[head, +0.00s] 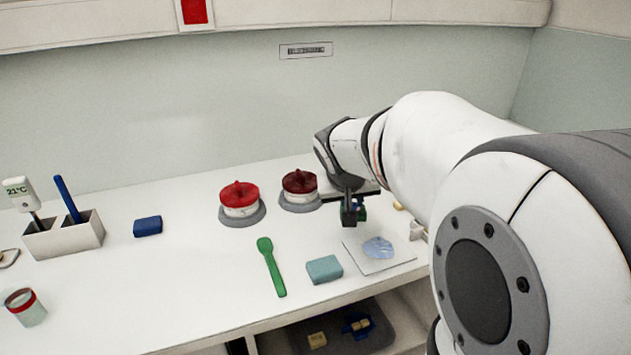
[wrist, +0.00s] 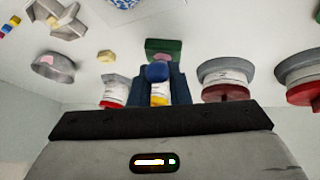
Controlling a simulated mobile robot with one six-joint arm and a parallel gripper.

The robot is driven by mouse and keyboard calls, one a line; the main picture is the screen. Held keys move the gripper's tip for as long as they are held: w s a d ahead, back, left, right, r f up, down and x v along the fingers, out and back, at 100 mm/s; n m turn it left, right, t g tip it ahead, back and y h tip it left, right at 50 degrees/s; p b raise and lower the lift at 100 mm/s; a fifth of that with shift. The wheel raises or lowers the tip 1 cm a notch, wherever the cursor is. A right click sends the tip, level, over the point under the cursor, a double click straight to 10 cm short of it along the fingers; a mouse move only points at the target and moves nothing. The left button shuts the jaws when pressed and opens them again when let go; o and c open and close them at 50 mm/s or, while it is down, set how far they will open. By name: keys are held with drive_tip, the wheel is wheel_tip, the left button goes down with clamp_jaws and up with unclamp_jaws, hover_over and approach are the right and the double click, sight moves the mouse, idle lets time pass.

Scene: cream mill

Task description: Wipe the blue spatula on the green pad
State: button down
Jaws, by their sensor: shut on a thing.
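My gripper (head: 351,216) is low over the back right of the bench. In the wrist view my gripper (wrist: 160,75) is shut on the blue spatula (wrist: 157,73); only a rounded blue part shows between the fingers. The green pad (wrist: 163,46) lies just beyond the fingertips with a pinkish patch on it. In the head view the green pad (head: 363,213) is mostly hidden behind the fingers. I cannot tell whether the spatula touches the pad.
A plate with a pale blue puddle (head: 378,247), a teal pad (head: 324,269) and a green spatula (head: 267,255) lie in front. Two red-lidded jars (head: 240,200) stand left of my gripper. A blue pad (head: 147,226) and a grey holder (head: 65,240) with a blue-handled tool are further left.

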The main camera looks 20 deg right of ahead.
drive_tip(key=shift+s+a+b, duration=0.3)
drive_tip(key=shift+s+a, duration=0.05)
drive_tip(key=shift+s, duration=0.3)
drive_tip(key=shift+w+d, duration=0.4)
drive_tip(key=shift+w, duration=0.3)
drive_tip(key=shift+s+f, duration=0.1)
drive_tip(key=shift+s+a+b, duration=0.3)
drive_tip(key=shift+s+a, duration=0.1)
drive_tip(key=shift+s, duration=0.2)
drive_tip(key=shift+w, duration=0.1)
drive_tip(key=shift+w+d, duration=0.4)
drive_tip(key=shift+w, duration=0.2)
drive_tip(key=shift+r+p, duration=1.9)
drive_tip(key=shift+r, duration=1.15)
